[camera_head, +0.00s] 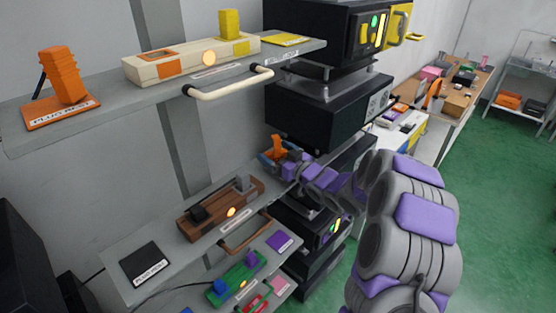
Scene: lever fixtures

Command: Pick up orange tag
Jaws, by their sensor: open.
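A small orange piece (278,147), possibly the orange tag, shows at the far end of my arm, beside the black units. My gripper (287,160) is right at this bin, small and partly hidden among purple and grey parts. It is open; whether it touches the orange piece I cannot tell. A larger orange ribbed block (62,76) stands on an orange base plate on the upper left shelf, well away from my gripper.
The upper shelf (120,100) holds a cream lever fixture (190,60) and has a cream handle. Lower shelves carry a brown fixture (220,207) and a green one (238,278). Black units (325,105) stand behind the bin. Green floor (490,200) is open at right.

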